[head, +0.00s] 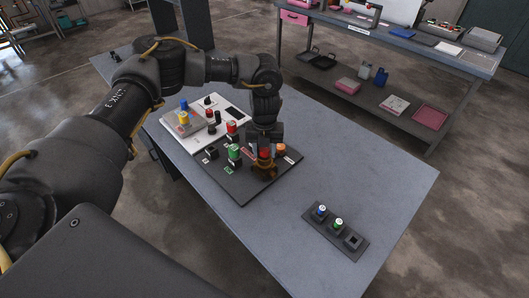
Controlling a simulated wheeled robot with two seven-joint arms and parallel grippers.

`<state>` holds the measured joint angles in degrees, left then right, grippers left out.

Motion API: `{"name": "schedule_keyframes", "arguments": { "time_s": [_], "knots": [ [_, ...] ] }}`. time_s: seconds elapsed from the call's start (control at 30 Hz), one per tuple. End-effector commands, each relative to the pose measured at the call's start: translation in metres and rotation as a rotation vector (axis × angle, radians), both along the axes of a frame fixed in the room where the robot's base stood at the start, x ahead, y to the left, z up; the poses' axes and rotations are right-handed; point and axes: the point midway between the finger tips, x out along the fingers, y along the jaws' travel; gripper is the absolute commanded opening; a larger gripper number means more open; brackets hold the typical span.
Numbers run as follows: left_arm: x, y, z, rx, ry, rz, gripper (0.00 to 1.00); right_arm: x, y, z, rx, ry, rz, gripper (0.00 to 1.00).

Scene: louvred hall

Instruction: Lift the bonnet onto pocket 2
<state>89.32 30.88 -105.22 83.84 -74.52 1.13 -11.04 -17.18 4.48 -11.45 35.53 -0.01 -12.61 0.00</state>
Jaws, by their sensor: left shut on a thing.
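My left gripper (265,143) points down over the dark grey board (241,191) on the blue-grey table. It is shut on a small amber-brown piece with a red top (264,168), which I take to be the bonnet. Its lower edge is at or just above the board; I cannot tell if it touches. The board also carries a green-topped piece (234,152), a red-topped piece (232,127), a black block (211,152) and an orange piece (280,148), with small labels. The pocket numbers are too small to read. My right gripper is out of view.
A white board (193,140) with a grey box and coloured knobs adjoins behind. The table between is clear. A loaded workbench (401,41) stands beyond.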

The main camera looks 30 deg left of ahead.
Motion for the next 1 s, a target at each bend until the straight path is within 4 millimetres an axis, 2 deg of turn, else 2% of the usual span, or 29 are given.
{"name": "schedule_keyframes", "arguments": {
  "time_s": [0.63,1.0],
  "knots": [
    [0.001,0.0,0.079,-0.001,-0.003,0.0,0.0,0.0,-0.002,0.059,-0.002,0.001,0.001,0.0],
    [0.001,0.0,0.082,0.0,-0.002,0.001,0.0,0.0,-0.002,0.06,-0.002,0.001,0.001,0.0]
  ]
}}
